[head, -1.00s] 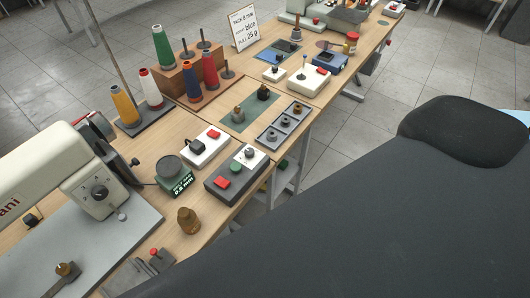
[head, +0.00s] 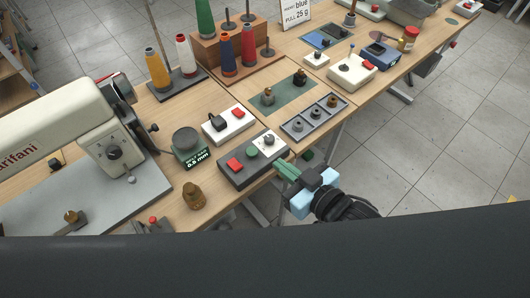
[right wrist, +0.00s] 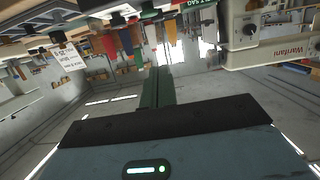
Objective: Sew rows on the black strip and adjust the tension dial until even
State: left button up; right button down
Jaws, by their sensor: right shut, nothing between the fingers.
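The cream sewing machine (head: 60,125) stands at the left in the head view. Its round black tension dial (head: 114,152) is on the front of the head; the machine also shows in the right wrist view (right wrist: 270,35). I cannot make out the black strip. My right gripper (head: 281,166) is shut and empty, its green fingers at the table's front edge beside the dark control box (head: 236,178). In the right wrist view its fingers (right wrist: 157,88) point toward the bench. My left gripper is out of view.
A brass-coloured weight (head: 193,196) stands near the front edge. A grey tray (head: 300,129) lies right of the control box. Thread cones (head: 158,70) stand behind. The floor in front is clear.

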jog(key=shift+a, duration=0.1)
send_over(252, 153)
jog(key=s+d, duration=0.1)
jog(key=s, duration=0.1)
jog(key=shift+s+d+f, duration=0.1)
jog(key=shift+s+f, duration=0.1)
jog(key=shift+f, duration=0.95)
notch_tip(252, 153, down, 3)
jog(key=shift+r, duration=0.2)
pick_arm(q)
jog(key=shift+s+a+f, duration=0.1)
pick_arm(e)
jog(key=shift+f, duration=0.75)
